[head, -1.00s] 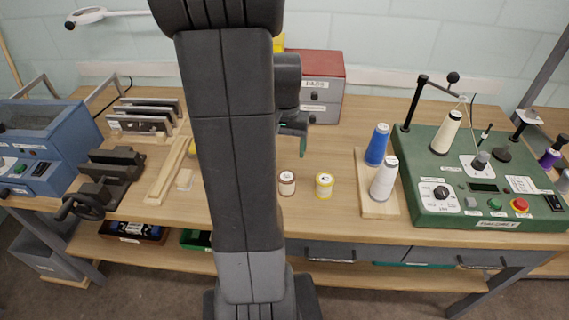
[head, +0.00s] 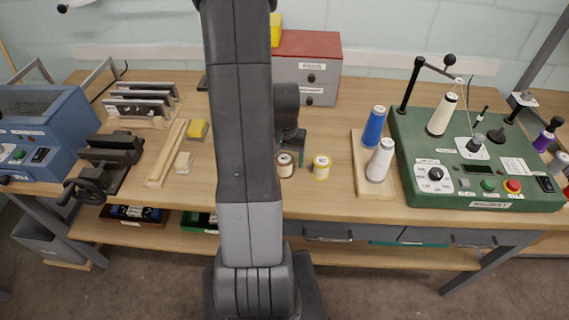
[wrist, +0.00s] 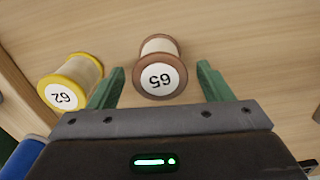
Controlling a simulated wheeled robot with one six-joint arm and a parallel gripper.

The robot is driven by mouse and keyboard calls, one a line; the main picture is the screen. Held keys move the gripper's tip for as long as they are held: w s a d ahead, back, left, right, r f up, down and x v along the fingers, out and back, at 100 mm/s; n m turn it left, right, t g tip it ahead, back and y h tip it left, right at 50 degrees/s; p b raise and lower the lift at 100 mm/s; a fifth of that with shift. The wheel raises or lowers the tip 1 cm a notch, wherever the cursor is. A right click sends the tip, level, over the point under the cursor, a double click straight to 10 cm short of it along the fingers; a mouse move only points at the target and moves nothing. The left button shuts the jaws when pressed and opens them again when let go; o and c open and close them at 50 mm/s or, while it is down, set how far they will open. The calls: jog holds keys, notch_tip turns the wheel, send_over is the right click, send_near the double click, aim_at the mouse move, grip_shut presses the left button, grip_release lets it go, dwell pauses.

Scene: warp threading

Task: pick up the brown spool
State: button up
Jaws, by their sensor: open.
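The brown spool (head: 285,164) stands on the wooden table, with pale thread and brown ends. In the wrist view the brown spool (wrist: 160,68) shows a white label reading 65. It lies ahead of the gap between the two green fingers of my gripper (wrist: 161,84), closer to the left finger. The fingers are apart and nothing is held. A yellow spool (head: 321,167) stands to the right; in the wrist view this yellow spool (wrist: 72,82) is outside the left finger.
A wooden board (head: 375,189) with a blue cone (head: 373,127) and a white cone (head: 380,160) stands right of the spools. A green machine (head: 477,198) is farther right. A red-topped drawer box (head: 308,44) is behind. Bare tabletop lies around the small spools.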

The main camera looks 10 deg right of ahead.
jog(key=shift+f, duration=1.1)
jog(key=c, duration=1.1)
